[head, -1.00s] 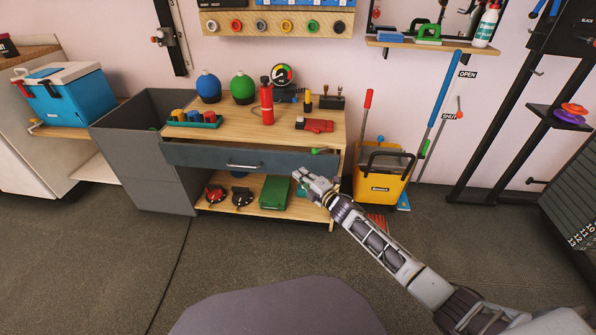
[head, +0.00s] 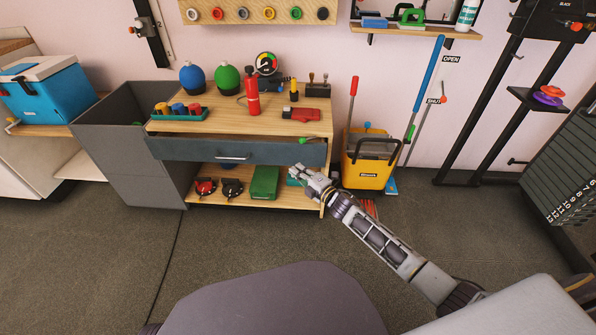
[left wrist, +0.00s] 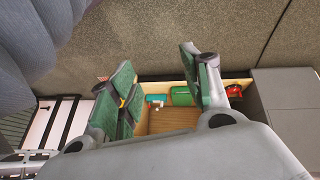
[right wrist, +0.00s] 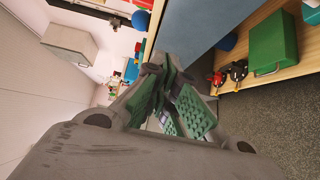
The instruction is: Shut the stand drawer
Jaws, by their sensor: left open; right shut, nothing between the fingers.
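The stand drawer (head: 190,149) has a dark blue-grey front with a silver handle, under the wooden top of the stand (head: 215,122) in the head view. It sticks out a little, with a dark gap behind its front and a green-tipped item at its right end. My right gripper (head: 296,170) is shut and empty, just below the front's right part; contact cannot be told. In the right wrist view its closed fingers (right wrist: 170,90) are near the blue drawer panel (right wrist: 205,35). My left gripper (left wrist: 157,60) is open and empty in the left wrist view; the head view does not show it.
A grey bin (head: 135,150) stands left of the stand, a yellow bucket (head: 367,172) to its right. A green box (head: 265,183) lies on the lower shelf. The floor in front is clear.

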